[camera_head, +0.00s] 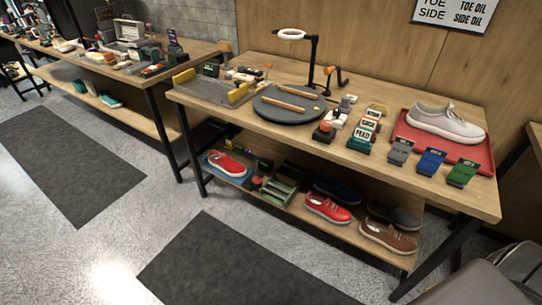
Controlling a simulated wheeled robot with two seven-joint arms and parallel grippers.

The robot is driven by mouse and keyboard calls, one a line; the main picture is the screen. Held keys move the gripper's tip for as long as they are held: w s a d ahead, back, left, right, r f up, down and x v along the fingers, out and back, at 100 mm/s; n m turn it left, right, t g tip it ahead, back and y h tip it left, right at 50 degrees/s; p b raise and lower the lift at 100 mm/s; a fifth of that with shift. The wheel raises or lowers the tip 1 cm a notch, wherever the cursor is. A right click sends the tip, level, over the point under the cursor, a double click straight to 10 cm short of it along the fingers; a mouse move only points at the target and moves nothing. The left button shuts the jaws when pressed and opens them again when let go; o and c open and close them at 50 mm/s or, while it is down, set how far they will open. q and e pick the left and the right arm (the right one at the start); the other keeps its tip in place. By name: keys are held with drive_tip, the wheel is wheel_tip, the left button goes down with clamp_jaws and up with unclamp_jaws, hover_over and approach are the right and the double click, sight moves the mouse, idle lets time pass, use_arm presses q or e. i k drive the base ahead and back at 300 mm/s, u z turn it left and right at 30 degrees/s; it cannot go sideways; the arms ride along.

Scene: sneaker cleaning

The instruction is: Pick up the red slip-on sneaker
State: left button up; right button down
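Two red shoes are on the lower shelf of the near workbench. One red sneaker (226,164) lies at the left end on a blue tray or mat (211,172). The other red sneaker (328,208) has a white sole and sits nearer the middle, at the shelf's front edge. I cannot tell for sure at this size which one is the slip-on. Neither of my grippers is in view.
A navy shoe (338,190), a brown shoe (388,238) and a dark grey shoe (396,215) surround the middle red one. Green crates (281,186) stand to its left. The tabletop (335,160) overhangs the shelf. Open floor with a dark mat (235,265) lies in front.

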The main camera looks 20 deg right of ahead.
sight(231, 167)
drive_tip(key=z, duration=0.75)
drive_tip(key=i, duration=0.8)
drive_tip(key=z, duration=0.5)
